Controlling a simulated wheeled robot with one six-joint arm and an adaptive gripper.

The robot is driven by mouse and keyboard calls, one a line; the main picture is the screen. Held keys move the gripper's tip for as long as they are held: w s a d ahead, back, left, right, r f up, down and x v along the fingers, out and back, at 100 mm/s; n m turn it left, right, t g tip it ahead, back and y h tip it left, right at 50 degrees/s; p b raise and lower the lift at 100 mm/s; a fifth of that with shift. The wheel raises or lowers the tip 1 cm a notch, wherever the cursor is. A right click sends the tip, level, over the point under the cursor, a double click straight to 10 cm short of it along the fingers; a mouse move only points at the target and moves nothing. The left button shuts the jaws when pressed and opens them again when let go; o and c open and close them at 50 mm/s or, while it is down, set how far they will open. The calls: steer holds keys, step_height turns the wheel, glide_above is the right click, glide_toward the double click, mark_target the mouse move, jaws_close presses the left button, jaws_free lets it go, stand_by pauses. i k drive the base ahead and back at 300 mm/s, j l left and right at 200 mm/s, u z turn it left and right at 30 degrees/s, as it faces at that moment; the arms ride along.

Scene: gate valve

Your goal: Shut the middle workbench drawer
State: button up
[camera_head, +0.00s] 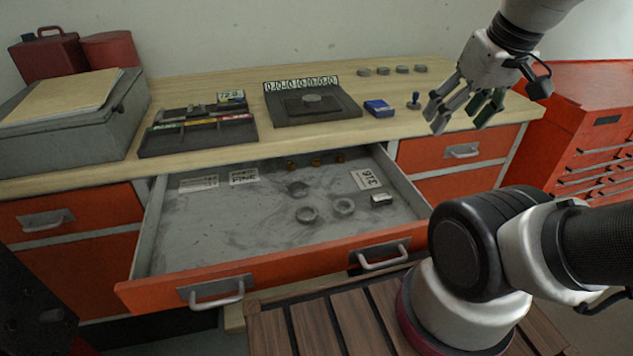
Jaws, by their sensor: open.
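The middle workbench drawer (165,268) is pulled well out, with a grey inside and an orange front. Its front carries two silver handles, one at the left (217,292) and one at the right (383,257). Inside lie several small rings and round parts, paper labels, and some brass-coloured pieces at the back. My gripper (457,121) is open and empty, above the right end of the bench top, up and to the right of the drawer and apart from it. My arm hides part of the area right of the drawer front.
The wooden bench top (225,85) holds a grey box (70,125) with a folder, a dark tray (199,128), a black plate with a gauge (310,102), a blue box (378,108) and a stamp (414,100). A red tool cabinet (585,125) stands at the right. A slatted wooden surface (345,325) lies below the drawer front.

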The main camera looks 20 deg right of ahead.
mark_target(226, 240)
steer(key=k+l+u, duration=0.2)
steer(key=u, duration=0.15)
steer(key=k+l+u, duration=0.2)
steer(key=u, duration=0.2)
steer(key=k+u, duration=0.35)
steer(key=i+l, duration=0.05)
steer(key=i, duration=0.05)
